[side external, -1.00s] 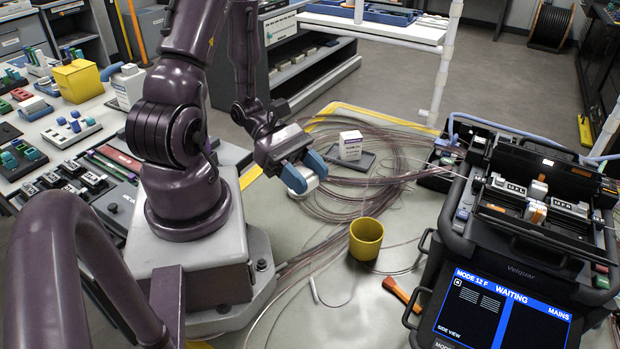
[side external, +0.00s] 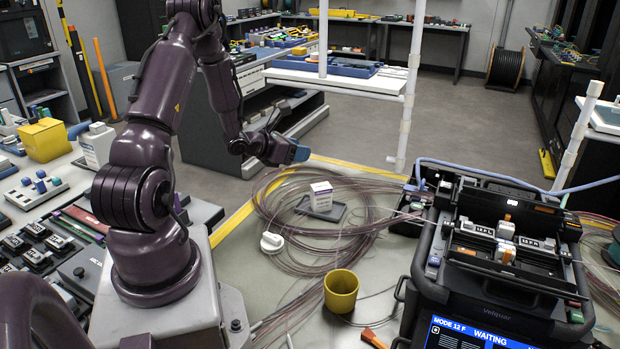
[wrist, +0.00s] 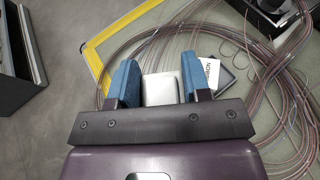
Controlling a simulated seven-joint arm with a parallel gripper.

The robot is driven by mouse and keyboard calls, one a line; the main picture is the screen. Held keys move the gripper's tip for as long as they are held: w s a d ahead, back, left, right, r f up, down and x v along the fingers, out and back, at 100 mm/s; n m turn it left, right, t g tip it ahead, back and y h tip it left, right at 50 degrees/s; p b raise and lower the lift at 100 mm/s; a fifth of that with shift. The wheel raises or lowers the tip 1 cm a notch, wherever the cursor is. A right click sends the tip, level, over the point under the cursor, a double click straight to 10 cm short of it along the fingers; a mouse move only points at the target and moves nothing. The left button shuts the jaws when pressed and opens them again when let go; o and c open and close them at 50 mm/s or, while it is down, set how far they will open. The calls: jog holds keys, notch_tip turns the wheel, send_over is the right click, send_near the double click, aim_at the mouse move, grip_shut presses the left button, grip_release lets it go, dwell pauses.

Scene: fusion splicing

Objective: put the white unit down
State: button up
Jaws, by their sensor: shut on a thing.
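My gripper (side external: 290,152) is raised above the work surface, near the corner of the yellow line in the side external view. In the wrist view its two blue fingers (wrist: 161,80) stand on either side of a pale, block-like white unit (wrist: 160,89) and are shut on it. The side external view does not show the held unit clearly; the fingers and hand hide it. The unit appears clear of the surface.
A small white rounded piece (side external: 271,241) lies on the surface by the cable coil. A white box (side external: 321,197) stands on a dark tray (side external: 335,213). A yellow cup (side external: 341,291) and the splicer (side external: 500,260) are nearer. Loose cable covers much of the surface.

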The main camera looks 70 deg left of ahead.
jog(key=shift+a+r+n+y, duration=0.15)
jog(key=shift+a+n+y, duration=0.45)
jog(key=shift+a, duration=0.3)
jog(key=w+a+f, duration=0.5)
jog(key=w+a, duration=0.1)
jog(key=a, duration=0.1)
send_over(314, 175)
jog(key=f, duration=0.4)
jog(key=shift+s+d+f, duration=0.15)
jog(key=shift+s+f, duration=0.1)
jog(key=shift+f, duration=0.05)
jog(key=shift+w+f+g, duration=0.1)
jog(key=shift+f+g, duration=0.1)
jog(key=shift+g, duration=0.1)
jog(key=shift+a+f, duration=0.2)
jog(key=shift+f, duration=1.35)
jog(key=shift+f, duration=0.1)
jog(key=o, duration=0.9)
